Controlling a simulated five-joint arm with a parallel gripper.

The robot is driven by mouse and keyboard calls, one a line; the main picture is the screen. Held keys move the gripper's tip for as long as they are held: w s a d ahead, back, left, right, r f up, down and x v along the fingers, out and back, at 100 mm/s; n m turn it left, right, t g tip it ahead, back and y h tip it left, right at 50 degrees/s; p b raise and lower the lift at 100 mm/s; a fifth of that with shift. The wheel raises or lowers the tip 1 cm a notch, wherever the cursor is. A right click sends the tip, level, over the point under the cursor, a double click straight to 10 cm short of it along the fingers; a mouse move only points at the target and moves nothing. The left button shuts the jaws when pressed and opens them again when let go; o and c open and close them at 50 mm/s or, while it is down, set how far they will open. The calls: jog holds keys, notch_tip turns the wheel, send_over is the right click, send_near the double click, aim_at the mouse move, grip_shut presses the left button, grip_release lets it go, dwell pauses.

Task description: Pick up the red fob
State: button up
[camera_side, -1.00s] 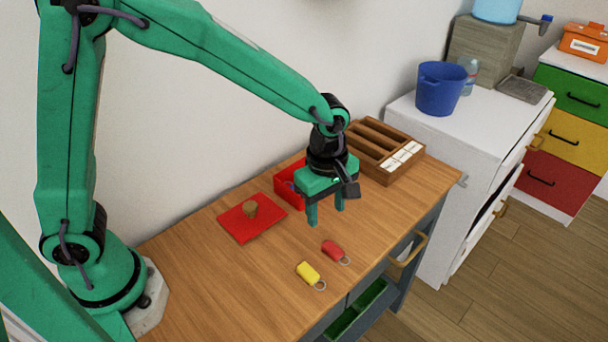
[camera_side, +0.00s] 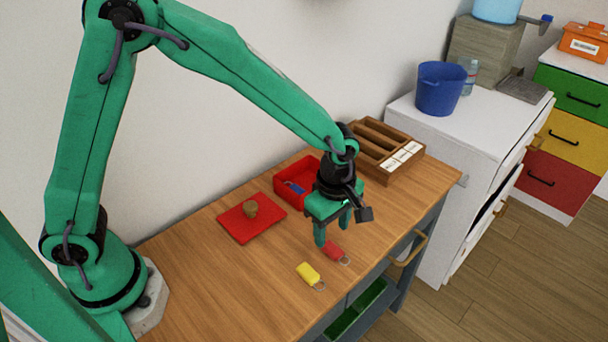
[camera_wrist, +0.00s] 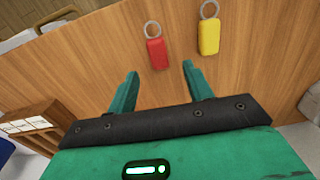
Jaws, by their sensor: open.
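The red fob (camera_side: 334,252) lies on the wooden table with its metal ring toward the front edge. In the wrist view the red fob (camera_wrist: 157,53) lies ahead of the gap between my fingertips, with its ring pointing away. My gripper (camera_side: 332,232) is open and empty, above the table and just behind the red fob. In the wrist view my gripper's fingers (camera_wrist: 160,72) are spread wide apart. The side view has one fingertip close to the red fob; I cannot tell the exact height.
A yellow fob (camera_side: 307,273) lies beside the red one, also in the wrist view (camera_wrist: 209,37). A red bin (camera_side: 283,178) and a wooden divided tray (camera_side: 365,166) stand behind. The left table area is clear.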

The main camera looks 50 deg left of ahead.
aim_at(332, 246)
jog(key=shift+w+f, duration=0.1)
jog(key=shift+f, duration=2.5)
jog(key=shift+c, duration=0.4)
jog(key=c, duration=1)
